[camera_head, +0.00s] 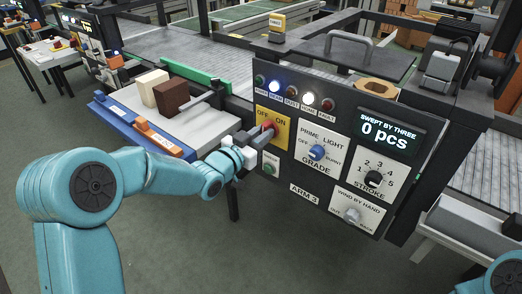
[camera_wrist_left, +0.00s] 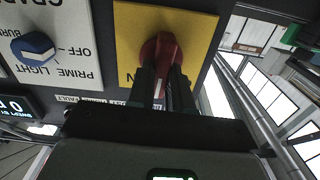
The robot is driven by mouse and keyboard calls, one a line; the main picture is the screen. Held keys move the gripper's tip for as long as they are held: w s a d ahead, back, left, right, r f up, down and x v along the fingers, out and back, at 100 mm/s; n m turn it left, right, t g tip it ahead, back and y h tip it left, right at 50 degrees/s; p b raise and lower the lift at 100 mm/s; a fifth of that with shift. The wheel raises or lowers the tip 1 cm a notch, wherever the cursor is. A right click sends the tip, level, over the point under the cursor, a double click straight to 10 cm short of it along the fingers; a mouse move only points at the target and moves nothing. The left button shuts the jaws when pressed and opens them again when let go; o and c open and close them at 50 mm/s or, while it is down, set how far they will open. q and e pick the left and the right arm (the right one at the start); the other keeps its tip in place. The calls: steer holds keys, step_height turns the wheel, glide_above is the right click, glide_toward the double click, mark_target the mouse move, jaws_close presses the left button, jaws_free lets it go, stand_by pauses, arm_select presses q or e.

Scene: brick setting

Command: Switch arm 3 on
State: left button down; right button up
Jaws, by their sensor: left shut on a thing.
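The arm 3 panel (camera_head: 290,179) is a dark board on the machine's front. On it a yellow plate (camera_head: 280,124) marked OFF and ON carries a red switch knob (camera_head: 269,127). My left gripper (camera_head: 262,134) is at this knob. In the left wrist view the two dark fingers (camera_wrist_left: 166,84) are closed around the red knob (camera_wrist_left: 160,50), in front of the yellow plate (camera_wrist_left: 190,28). The fingers hide part of the knob and its lettering, so its exact setting is hard to read. My right gripper is not in view.
A blue grade knob (camera_head: 317,152), a black stroke knob (camera_head: 373,179) and a grey wind-by-hand knob (camera_head: 351,215) sit close to the right. A green button (camera_head: 269,169) is just below. The display (camera_head: 387,130) reads 0 PCS. Two blocks (camera_head: 171,97) stand on the left table.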

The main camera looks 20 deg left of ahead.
arm_select(q)
steer(key=shift+s+d+m+b, duration=0.1)
steer(key=shift+m+b, duration=2.05)
steer(key=shift+b, duration=0.85)
steer(key=shift+d+m+b, duration=0.1)
steer(key=shift+m+b, duration=2.05)
steer(key=shift+b, duration=0.8)
steer(key=shift+r, duration=0.1)
steer(key=c, duration=1)
jaws_free()
steer(key=shift+c, duration=0.2)
steer(key=shift+s, duration=0.1)
steer(key=p+v, duration=0.1)
steer(key=v, duration=1.5)
